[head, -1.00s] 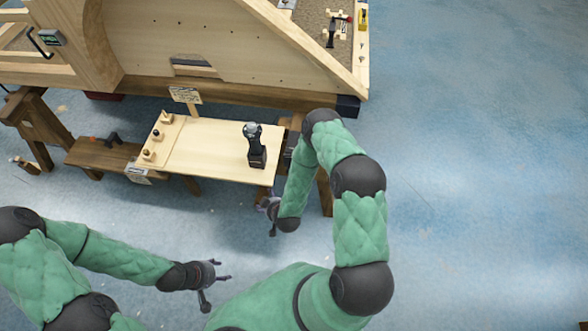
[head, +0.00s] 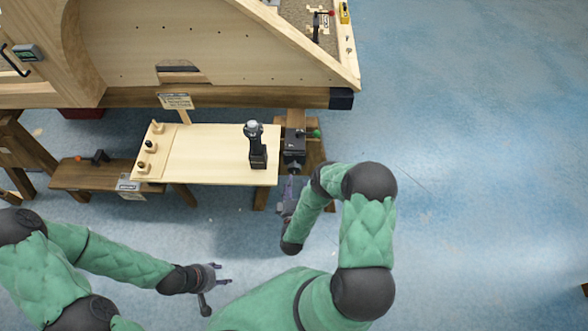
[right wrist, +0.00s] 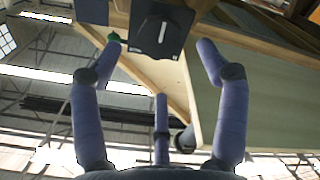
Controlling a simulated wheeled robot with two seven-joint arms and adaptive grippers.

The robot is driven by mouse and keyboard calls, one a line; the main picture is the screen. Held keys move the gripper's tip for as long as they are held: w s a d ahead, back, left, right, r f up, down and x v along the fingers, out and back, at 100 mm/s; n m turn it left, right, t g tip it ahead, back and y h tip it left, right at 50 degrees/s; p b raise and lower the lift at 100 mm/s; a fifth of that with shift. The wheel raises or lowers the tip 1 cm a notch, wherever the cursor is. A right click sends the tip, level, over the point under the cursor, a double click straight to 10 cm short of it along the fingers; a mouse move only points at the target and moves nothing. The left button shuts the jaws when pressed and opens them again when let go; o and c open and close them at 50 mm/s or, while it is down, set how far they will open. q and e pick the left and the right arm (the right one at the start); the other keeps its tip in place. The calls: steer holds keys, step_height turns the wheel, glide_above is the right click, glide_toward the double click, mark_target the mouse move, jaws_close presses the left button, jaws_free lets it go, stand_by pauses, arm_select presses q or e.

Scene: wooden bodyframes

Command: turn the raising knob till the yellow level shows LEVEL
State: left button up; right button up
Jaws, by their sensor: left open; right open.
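The yellow level (head: 345,12) lies on the wooden frame at the top right of the head view; its reading is too small to tell. A dark box-like device (head: 293,146) with a green knob (head: 315,134) sits on a wooden stand right of the pale bench. I cannot tell which part is the raising knob. My right gripper (head: 291,188) is open just in front of the device. In the right wrist view the dark device (right wrist: 160,28) shows between and beyond its spread fingers, apparently untouched. My left gripper (head: 222,276) is open and empty above the floor.
The pale bench (head: 215,155) carries a black handled tool (head: 256,146) and several small knobs at its left. A brown stool (head: 95,174) stands left of it. The large wooden frame (head: 210,40) overhangs behind.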

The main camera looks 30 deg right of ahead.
mark_target(294, 171)
steer(key=b+x, duration=0.2)
steer(key=x, duration=0.6)
steer(key=shift+a, duration=0.1)
steer(key=c, duration=1.2)
